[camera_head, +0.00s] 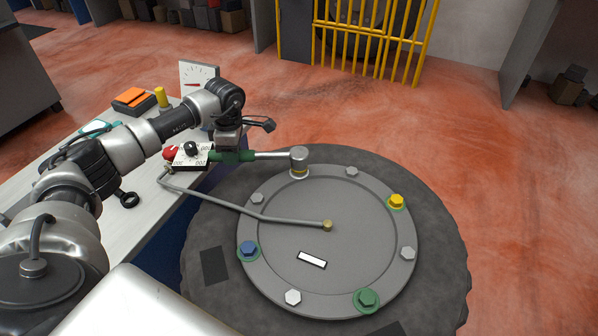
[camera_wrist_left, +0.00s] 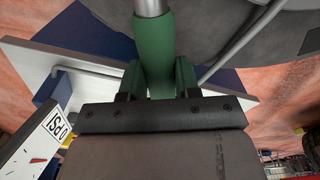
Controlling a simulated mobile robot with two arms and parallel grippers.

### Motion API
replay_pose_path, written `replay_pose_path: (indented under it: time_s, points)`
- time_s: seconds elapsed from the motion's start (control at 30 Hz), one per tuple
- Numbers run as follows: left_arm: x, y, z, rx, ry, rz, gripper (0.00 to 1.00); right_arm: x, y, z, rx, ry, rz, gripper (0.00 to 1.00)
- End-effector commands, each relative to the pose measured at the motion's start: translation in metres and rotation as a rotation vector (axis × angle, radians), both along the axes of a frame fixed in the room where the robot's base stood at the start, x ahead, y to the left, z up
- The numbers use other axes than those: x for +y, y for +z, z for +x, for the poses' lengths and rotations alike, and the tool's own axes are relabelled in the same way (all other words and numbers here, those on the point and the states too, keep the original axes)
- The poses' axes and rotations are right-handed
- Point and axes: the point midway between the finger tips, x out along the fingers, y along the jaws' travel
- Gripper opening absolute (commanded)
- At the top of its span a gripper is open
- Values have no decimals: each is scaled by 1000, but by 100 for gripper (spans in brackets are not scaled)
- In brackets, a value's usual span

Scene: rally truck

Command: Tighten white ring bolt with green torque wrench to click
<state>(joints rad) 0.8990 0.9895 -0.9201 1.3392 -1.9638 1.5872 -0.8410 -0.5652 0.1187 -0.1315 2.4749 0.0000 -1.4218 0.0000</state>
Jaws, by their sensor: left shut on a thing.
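The green torque wrench has a green handle (camera_head: 236,156), a metal shaft and a round grey socket head (camera_head: 299,155) with a yellow band low on it. The head sits over a spot at the far rim of the round grey plate (camera_head: 330,255); any bolt under it is hidden. My left gripper (camera_head: 229,151) is shut on the green handle, which also fills the jaws in the left wrist view (camera_wrist_left: 155,60). A pale, whitish bolt (camera_head: 293,297) sits at the plate's near edge, with no white ring clearly visible around it. My right gripper is not in view.
Blue (camera_head: 248,249), yellow (camera_head: 396,201) and green (camera_head: 367,299) bolts sit around the plate, with grey ones between. The white bench (camera_head: 128,218) is at left; red floor at right is clear.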

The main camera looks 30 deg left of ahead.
Motion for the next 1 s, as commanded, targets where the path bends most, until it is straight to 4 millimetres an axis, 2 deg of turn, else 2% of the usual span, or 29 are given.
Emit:
replay_pose_path:
  time_s: [1.0]
  points:
    - [14,1,37,-3,-228,-1,0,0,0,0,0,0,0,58]
